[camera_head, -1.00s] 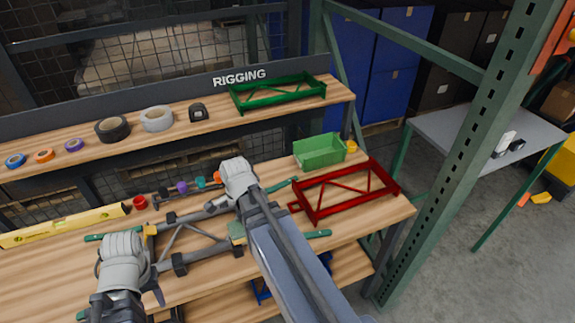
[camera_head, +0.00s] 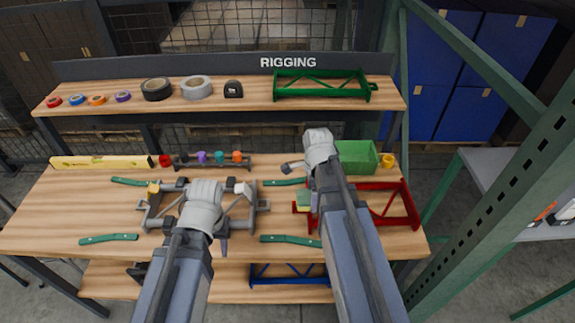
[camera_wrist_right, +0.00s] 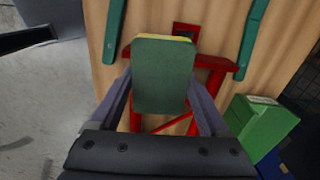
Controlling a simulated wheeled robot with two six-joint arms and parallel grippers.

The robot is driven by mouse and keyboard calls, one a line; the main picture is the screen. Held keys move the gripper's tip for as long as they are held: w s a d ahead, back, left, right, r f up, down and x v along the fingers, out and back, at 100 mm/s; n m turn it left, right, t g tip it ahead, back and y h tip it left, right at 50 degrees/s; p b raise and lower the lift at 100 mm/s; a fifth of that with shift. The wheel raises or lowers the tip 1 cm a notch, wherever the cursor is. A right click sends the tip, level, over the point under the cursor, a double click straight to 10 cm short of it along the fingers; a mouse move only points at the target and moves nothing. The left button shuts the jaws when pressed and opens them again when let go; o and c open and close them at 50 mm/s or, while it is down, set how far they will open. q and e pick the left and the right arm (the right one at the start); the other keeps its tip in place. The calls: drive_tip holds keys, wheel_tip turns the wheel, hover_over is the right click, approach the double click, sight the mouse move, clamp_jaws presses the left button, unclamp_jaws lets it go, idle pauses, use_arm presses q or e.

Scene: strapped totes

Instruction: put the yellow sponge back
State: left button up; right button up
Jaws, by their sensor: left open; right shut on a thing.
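The yellow sponge (camera_wrist_right: 163,75) shows a broad green face and a thin yellow edge in the right wrist view. My right gripper (camera_wrist_right: 160,85) is shut on it. In the head view the sponge (camera_head: 304,199) is above the left end of the red frame (camera_head: 405,205); the gap below it cannot be told. The red frame (camera_wrist_right: 133,122) lies behind the sponge in the wrist view and is partly hidden. My left gripper (camera_head: 212,235) is open over the grey frame (camera_head: 262,206), its fingers mostly hidden by its own wrist.
Green straps (camera_head: 108,239) lie around the grey frame. A green bin (camera_head: 358,157) and yellow cup (camera_head: 388,161) stand at back right. A spirit level (camera_head: 100,162) and small coloured items (camera_head: 202,158) line the back left. A shelf (camera_head: 235,103) runs above; a green post (camera_head: 500,190) stands right.

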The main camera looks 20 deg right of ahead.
drive_tip(key=w+a+r+p, duration=0.1)
drive_tip(key=w+a, duration=0.1)
drive_tip(key=w, duration=2.5)
wheel_tip(320, 180, down, 10)
drive_tip(key=b, duration=1)
drive_tip(key=shift+r, duration=0.1)
drive_tip(key=shift+f, duration=0.25)
drive_tip(key=o, duration=1)
drive_tip(key=shift+r, duration=0.1)
drive_tip(key=shift+o, duration=0.2)
drive_tip(key=shift+r, duration=0.1)
wheel_tip(320, 180, up, 12)
drive_tip(key=p, duration=1.2)
